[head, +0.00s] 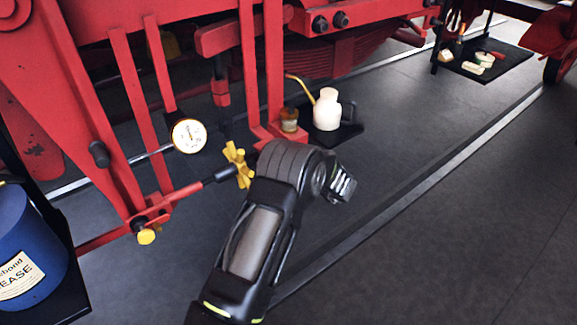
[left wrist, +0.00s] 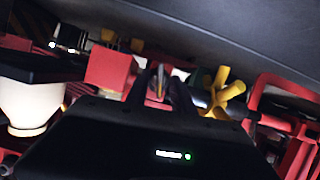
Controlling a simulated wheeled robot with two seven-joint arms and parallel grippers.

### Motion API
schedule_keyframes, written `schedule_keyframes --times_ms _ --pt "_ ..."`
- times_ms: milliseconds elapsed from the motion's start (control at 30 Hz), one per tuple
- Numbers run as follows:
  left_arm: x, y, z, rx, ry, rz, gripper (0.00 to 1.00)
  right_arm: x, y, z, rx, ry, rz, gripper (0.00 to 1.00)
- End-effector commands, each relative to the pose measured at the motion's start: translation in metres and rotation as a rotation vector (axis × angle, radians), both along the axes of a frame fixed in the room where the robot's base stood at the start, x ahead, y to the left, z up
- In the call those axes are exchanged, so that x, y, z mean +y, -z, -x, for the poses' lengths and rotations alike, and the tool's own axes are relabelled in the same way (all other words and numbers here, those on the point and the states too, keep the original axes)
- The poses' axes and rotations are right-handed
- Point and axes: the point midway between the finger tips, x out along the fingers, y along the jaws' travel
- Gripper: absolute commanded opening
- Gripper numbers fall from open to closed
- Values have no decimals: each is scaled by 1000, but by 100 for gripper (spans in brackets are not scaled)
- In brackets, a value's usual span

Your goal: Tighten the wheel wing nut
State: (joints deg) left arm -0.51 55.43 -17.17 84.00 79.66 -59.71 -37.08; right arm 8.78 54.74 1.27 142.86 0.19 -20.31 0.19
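A yellow wing nut (head: 238,164) with several lobes sits at the end of a dark rod on the red frame. It also shows in the left wrist view (left wrist: 226,94), to the right of my left gripper's fingers. My left gripper (left wrist: 162,82) has its two dark fingers apart with a narrow gap, and the wing nut is not between them. In the head view my arm reaches up from the bottom and ends just right of the wing nut; its fingertips are hidden there. My right gripper is in neither view.
A white oil can (head: 327,110) and a small brown jar (head: 289,119) stand on a dark tray behind my arm. A round gauge (head: 188,135) and a yellow knob (head: 146,236) are nearby. A blue grease tub (head: 27,250) is at left.

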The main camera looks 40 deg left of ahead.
Motion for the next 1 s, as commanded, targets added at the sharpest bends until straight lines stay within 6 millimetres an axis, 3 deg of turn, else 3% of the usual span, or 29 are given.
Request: schedule_keyframes --times_ms 500,1000 --pt "-61 -25 20 0 1 1 29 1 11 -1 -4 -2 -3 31" --pt "-75 -26 19 -3 16 1 29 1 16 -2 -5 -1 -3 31"
